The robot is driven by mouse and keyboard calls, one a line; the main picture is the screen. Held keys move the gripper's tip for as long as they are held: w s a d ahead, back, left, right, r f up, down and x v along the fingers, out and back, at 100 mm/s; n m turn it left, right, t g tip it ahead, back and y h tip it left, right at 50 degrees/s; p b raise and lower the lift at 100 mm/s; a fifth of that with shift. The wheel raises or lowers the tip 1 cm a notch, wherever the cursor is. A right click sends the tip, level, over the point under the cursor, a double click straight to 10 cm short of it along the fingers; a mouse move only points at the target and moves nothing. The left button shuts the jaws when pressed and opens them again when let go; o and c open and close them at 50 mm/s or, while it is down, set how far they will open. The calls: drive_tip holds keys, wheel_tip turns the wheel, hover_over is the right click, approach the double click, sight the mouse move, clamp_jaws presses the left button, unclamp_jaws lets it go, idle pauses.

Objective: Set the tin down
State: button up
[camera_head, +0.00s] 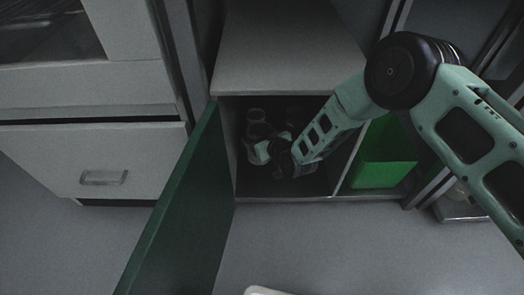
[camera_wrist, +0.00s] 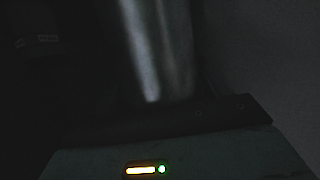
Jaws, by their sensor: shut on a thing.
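My gripper (camera_head: 268,150) reaches into the open, dark cabinet compartment (camera_head: 240,190), low near its floor. It is shut on the tin. In the wrist view, the tin (camera_wrist: 155,50) shows as a shiny grey, curved metal surface very close to the camera. In the head view, I cannot clearly tell the tin from the gripper and the shadow. Whether its base touches the compartment floor cannot be seen.
A greyish container (camera_head: 257,119) stands behind my gripper, with another dim one (camera_head: 293,113) beside it. A green door (camera_head: 185,205) stands open at the left. A green bin (camera_head: 385,158) fills the right compartment. A drawer unit (camera_head: 100,165) is at the far left.

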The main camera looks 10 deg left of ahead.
wheel_tip(320, 180, down, 6)
drive_tip(key=b, duration=0.3)
drive_tip(key=shift+f, duration=0.25)
drive_tip(key=shift+f, duration=0.1)
drive_tip(key=shift+f+b, duration=0.1)
drive_tip(key=shift+b, duration=0.2)
drive_tip(key=o, duration=1.4)
drive_tip(key=shift+o, duration=0.2)
drive_tip(key=shift+s+d+r+p, duration=0.1)
drive_tip(key=shift+r+p, duration=0.15)
drive_tip(key=shift+p, duration=0.1)
drive_tip(key=p+v, duration=0.7)
drive_tip(key=v, duration=0.4)
drive_tip(key=shift+s+d, duration=0.2)
drive_tip(key=shift+d, duration=0.1)
